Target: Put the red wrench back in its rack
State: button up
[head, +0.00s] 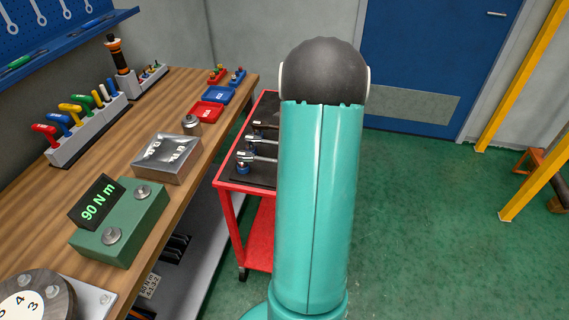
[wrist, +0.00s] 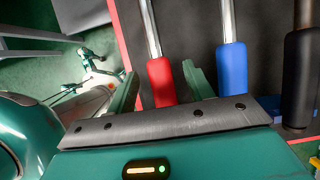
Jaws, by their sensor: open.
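The red wrench's red handle (wrist: 161,82) and metal shaft lie on a dark mat in the wrist view. My gripper (wrist: 160,78) is open, with one green finger to the left of the red handle and the other between it and the blue handle. I cannot tell how far down the fingers reach. In the head view, my arm hides the gripper and the handles; several metal tool heads (head: 262,157) show on the cart. A blue wall rack (head: 60,32) with wrench-shaped outlines or wrenches is at the upper left, with a green-handled tool on its ledge.
A blue-handled tool (wrist: 232,70) and a black-handled one (wrist: 301,75) lie to the right of the red handle. The red cart (head: 228,187) stands beside the wooden bench (head: 125,168), which bears a torque display (head: 96,203) and a screwdriver block (head: 88,135).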

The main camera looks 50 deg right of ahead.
jog(key=v, duration=1)
jog(key=shift+r, duration=0.25)
jog(key=shift+s, duration=0.1)
jog(key=w+a+r+n, duration=0.25)
jog(key=a+n, duration=0.25)
jog(key=a, duration=0.3)
jog(key=w+a+r+n, duration=0.2)
jog(key=a+r+n, duration=0.2)
jog(key=a, duration=0.3)
jog(key=w+a+r+n, duration=0.25)
jog(key=a+n, duration=0.25)
jog(key=a, duration=0.3)
jog(key=s+a+r+n+h, duration=0.1)
jog(key=s+a+n, duration=0.3)
jog(key=a+n, duration=0.4)
jog(key=s+a+r+n+t, duration=0.1)
jog(key=s+a+n, duration=0.4)
jog(key=a+n, duration=0.4)
jog(key=a, duration=0.3)
jog(key=shift+s+a+t+h, duration=0.2)
jog(key=shift+t+h, duration=0.1)
jog(key=shift+h, duration=0.1)
jog(key=shift+r, duration=0.1)
